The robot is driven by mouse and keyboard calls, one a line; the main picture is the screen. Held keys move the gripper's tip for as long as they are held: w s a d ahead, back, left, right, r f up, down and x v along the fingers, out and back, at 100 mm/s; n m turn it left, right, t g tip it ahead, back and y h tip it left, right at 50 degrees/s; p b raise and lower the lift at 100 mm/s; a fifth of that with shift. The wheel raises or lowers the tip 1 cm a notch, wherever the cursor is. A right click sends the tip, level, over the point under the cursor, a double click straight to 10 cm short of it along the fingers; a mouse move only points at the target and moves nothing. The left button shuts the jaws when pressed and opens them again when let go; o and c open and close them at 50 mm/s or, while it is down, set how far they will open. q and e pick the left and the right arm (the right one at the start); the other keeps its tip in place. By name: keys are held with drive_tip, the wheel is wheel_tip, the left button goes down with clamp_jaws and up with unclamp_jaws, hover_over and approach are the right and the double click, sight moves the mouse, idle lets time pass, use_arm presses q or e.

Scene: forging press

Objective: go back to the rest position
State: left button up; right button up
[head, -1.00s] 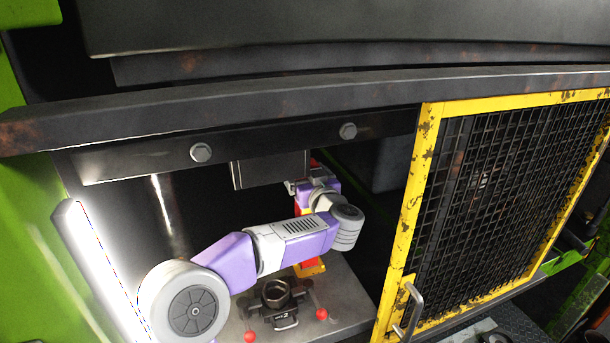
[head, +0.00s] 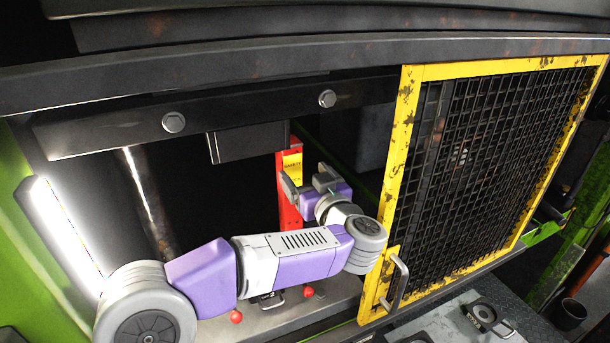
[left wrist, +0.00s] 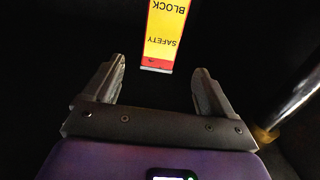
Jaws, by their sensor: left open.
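My left arm, purple and grey, reaches from the lower left into the press opening in the head view. My left gripper (head: 308,183) is open and empty, near the red and yellow safety block (head: 290,180), which stands upright behind it. In the left wrist view the two fingers of the left gripper (left wrist: 162,90) are spread wide, with nothing between them. The safety block (left wrist: 165,30) shows beyond the fingertips, apart from them, its lettering upside down. My right gripper is not in view.
A yellow-framed mesh guard (head: 480,170) with a handle stands right of the arm. The press ram (head: 250,142) hangs above the arm. Red knobs (head: 236,317) show on the press bed (head: 340,292) below. A grey table (head: 460,318) with a black part (head: 482,315) lies lower right.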

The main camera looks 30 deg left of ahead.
sight(286, 152)
use_arm(q)
drive_tip(key=p+x, duration=0.2)
drive_tip(key=x, duration=1)
drive_tip(key=shift+w+a+f, duration=0.1)
drive_tip(key=shift+w+a, duration=0.05)
wheel_tip(286, 152, up, 2)
drive_tip(key=shift+r+p, duration=0.15)
drive_tip(key=shift+p, duration=1)
